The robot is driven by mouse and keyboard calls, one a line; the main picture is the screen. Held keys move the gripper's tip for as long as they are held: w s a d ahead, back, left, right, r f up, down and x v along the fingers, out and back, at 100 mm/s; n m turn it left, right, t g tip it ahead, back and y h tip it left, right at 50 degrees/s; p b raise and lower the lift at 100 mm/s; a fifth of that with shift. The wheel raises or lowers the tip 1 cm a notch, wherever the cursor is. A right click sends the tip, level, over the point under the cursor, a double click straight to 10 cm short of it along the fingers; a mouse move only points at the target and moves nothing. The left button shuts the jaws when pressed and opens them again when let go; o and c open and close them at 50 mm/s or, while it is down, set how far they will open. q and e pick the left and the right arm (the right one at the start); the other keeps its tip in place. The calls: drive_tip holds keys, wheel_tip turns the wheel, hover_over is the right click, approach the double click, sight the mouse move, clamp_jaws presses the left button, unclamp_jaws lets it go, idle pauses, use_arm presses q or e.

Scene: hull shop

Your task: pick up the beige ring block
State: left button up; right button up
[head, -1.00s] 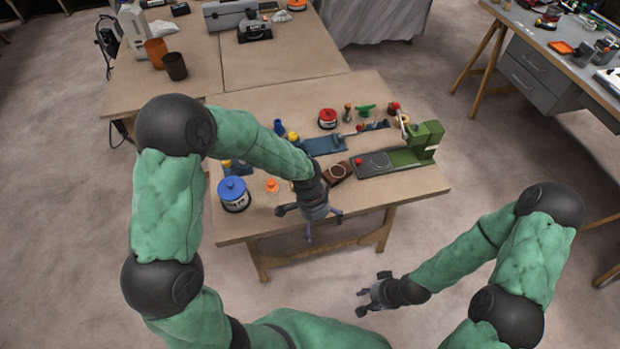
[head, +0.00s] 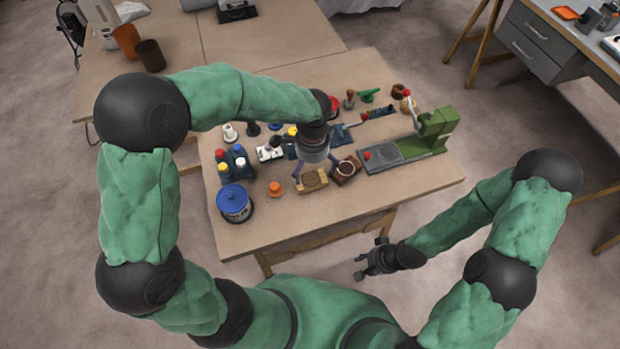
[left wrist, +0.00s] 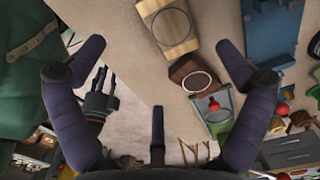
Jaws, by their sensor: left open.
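The beige ring block (head: 312,181) lies on the table near its front edge, with a dark ring outline on its top. My right gripper (head: 368,260) is open and empty, off the table's front edge.
A dark brown ring block (head: 345,169) stands close to the right of the beige one. An orange knob piece (head: 275,188) and a blue-lidded tin (head: 234,203) are left. A green machine (head: 430,130) stands right. The front right tabletop is clear.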

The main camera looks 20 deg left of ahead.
sight(312, 182)
use_arm(q)
wheel_tip(312, 182, down, 4)
drive_tip(key=shift+w+a+r+b, duration=0.1)
drive_tip(key=shift+b, duration=0.4)
drive_tip(key=shift+w+f+b, duration=0.15)
drive_tip(key=shift+f+b, duration=1.1)
drive_tip(key=shift+f, duration=1.35)
drive_tip(key=shift+r, duration=0.1)
drive_tip(key=c, duration=1.2)
